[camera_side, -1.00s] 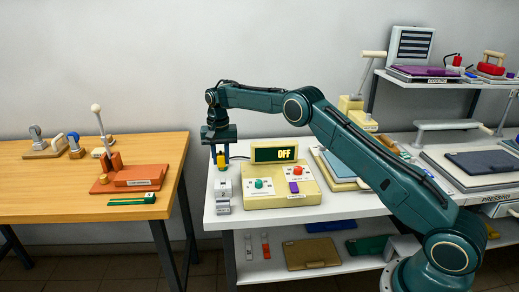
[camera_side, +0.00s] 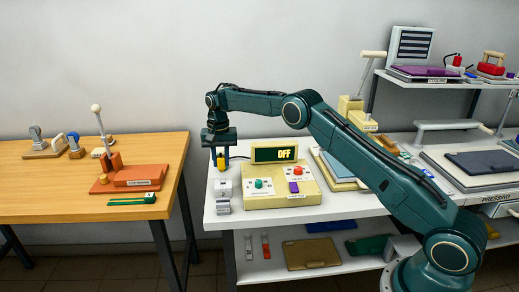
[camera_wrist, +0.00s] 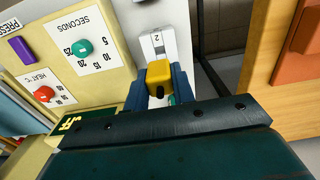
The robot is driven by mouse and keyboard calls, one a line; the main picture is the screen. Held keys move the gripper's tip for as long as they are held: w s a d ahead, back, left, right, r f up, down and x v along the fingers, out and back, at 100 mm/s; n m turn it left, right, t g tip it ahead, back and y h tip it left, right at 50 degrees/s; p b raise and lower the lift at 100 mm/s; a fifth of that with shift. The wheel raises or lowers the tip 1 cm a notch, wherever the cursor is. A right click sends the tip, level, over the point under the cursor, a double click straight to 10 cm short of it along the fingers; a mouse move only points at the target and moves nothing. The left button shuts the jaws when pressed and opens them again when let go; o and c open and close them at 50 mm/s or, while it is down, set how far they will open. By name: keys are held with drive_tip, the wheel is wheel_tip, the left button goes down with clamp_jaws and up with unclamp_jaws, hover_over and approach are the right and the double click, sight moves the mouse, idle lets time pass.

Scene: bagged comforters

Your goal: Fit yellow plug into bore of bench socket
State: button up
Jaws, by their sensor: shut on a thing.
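My gripper (camera_side: 220,161) is shut on the yellow plug (camera_side: 222,162), which points down at the left end of the white bench. In the wrist view, the plug (camera_wrist: 159,74) sits between the blue jaws (camera_wrist: 160,84), with a dark slot in its near face. Just below and in front of the plug in the side view stands a grey block (camera_side: 223,188) that looks like the bench socket. Its bore cannot be made out. I cannot tell whether the plug touches it.
A beige control box (camera_side: 282,188) with an OFF display (camera_side: 275,154) stands close to the right of my gripper. A second grey block (camera_side: 223,205) is at the bench front. A wooden table (camera_side: 60,205) with a red-brown fixture (camera_side: 135,176) lies left, across a gap.

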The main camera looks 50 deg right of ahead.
sight(222, 168)
drive_tip(key=shift+f, duration=1.95)
drive_tip(key=shift+f, duration=1.05)
idle(1.0)
drive_tip(key=o, duration=1.7)
drive_tip(key=shift+r, duration=0.3)
drive_tip(key=shift+r, duration=3.2)
